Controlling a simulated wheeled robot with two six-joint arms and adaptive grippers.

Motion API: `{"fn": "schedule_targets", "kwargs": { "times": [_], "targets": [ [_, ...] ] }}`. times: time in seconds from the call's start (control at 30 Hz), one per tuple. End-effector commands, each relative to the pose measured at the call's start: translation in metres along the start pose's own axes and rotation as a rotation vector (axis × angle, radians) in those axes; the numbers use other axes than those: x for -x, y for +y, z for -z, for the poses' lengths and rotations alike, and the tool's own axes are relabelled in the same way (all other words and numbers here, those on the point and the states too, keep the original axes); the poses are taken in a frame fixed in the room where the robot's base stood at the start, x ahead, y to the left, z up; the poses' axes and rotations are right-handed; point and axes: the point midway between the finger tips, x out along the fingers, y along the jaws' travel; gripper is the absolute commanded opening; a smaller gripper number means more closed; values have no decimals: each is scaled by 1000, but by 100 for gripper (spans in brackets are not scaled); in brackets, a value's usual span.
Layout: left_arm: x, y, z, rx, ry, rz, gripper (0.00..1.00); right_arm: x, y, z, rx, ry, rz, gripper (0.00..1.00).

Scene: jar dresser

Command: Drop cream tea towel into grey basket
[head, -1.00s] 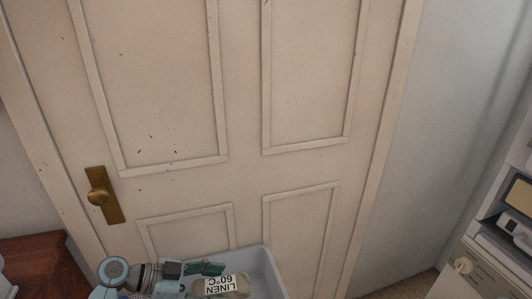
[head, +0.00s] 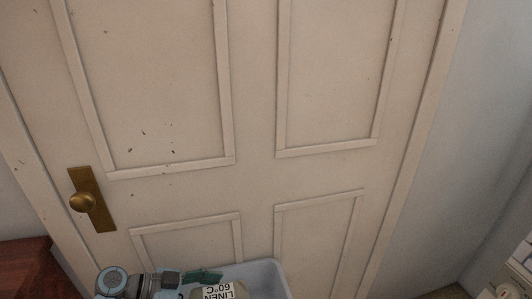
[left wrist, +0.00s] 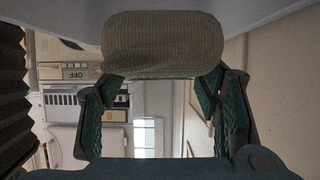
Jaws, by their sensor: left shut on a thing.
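The cream tea towel (head: 241,287) shows as a beige bundle at the bottom edge of the head view. In the left wrist view the towel (left wrist: 160,40) is a ribbed, rounded roll across the fingertips. My left gripper (head: 196,279) comes in from the left and is shut on it. Its green fingers (left wrist: 163,98) also show in the left wrist view. The grey basket (head: 268,268) is around and behind the towel in the head view; its lower part is cut off. I cannot tell whether the towel touches it. My right gripper is out of view.
A cream panelled door (head: 255,180) with a brass knob (head: 83,202) fills the background. A reddish-brown wooden top (head: 25,268) stands at lower left. A pale appliance (head: 518,265) edges in at right.

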Motion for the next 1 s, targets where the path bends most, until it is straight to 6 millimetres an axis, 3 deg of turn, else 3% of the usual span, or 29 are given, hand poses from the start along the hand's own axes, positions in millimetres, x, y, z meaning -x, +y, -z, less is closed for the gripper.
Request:
{"fn": "schedule_targets", "kwargs": {
  "times": [0.2, 0.23, 0.37, 0.73, 1.0],
  "targets": [
    [-1, 0, 0, -2, 1, -2, 30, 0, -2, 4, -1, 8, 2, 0],
    [-1, 0, 0, -2, 0, -2, 59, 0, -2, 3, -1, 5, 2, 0],
    [-1, 0, 0, -2, 0, -2, 80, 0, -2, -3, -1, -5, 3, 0],
    [4, 0, -1, -2, -2, -1, 81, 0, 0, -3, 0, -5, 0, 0],
    [58, -1, -2, -1, -4, -1, 81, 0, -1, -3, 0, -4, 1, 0]
  ]
}}
